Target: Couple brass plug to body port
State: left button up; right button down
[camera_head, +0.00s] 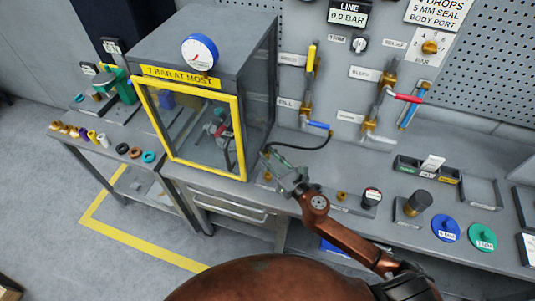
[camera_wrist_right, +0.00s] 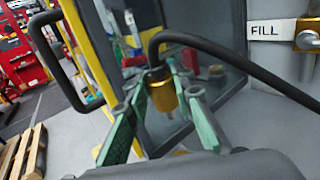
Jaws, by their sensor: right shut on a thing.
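The brass plug (camera_wrist_right: 162,92) sits on the end of a black hose (camera_wrist_right: 205,42), upright between the green-padded fingers of my right gripper (camera_wrist_right: 160,112), which is shut on it. In the head view my right gripper (camera_head: 283,172) is beside the lower right corner of the yellow-framed cabinet (camera_head: 240,140), outside it, and the hose (camera_head: 300,147) arcs to the fill line on the back panel. Inside the cabinet, behind glass, stands a device with red and grey parts (camera_head: 217,130), perhaps the body; its port cannot be made out. My left gripper is not in view.
A round gauge (camera_head: 200,52) stands on the cabinet. Valves with a red handle (camera_head: 405,97) and a blue handle (camera_head: 318,125) line the panel. Blue (camera_head: 446,228) and green (camera_head: 482,237) discs lie on the bench at right. Coloured rings line the left table (camera_head: 110,165).

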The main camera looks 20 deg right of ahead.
jog(key=f+n+g+y+b, duration=0.1)
jog(key=b, duration=0.1)
jog(key=f+n+g+y+b, duration=0.1)
jog(key=f+y+b, duration=0.1)
jog(key=b, duration=0.1)
jog(key=s+f+n+g+y+b, duration=0.1)
jog(key=f+n+y+b, duration=0.1)
jog(key=b, duration=0.1)
jog(key=shift+d+f+g, duration=0.1)
jog(key=shift+d+g, duration=0.3)
jog(key=shift+f+b, duration=0.2)
jog(key=shift+b, duration=0.2)
pick_arm(q)
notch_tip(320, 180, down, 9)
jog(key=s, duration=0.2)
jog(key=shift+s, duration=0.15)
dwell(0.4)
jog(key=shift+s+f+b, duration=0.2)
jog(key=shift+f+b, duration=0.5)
jog(key=shift+b, duration=0.05)
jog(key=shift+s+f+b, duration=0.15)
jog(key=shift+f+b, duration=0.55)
pick_arm(e)
jog(key=shift+s+f, duration=0.15)
jog(key=shift+f, duration=1.4)
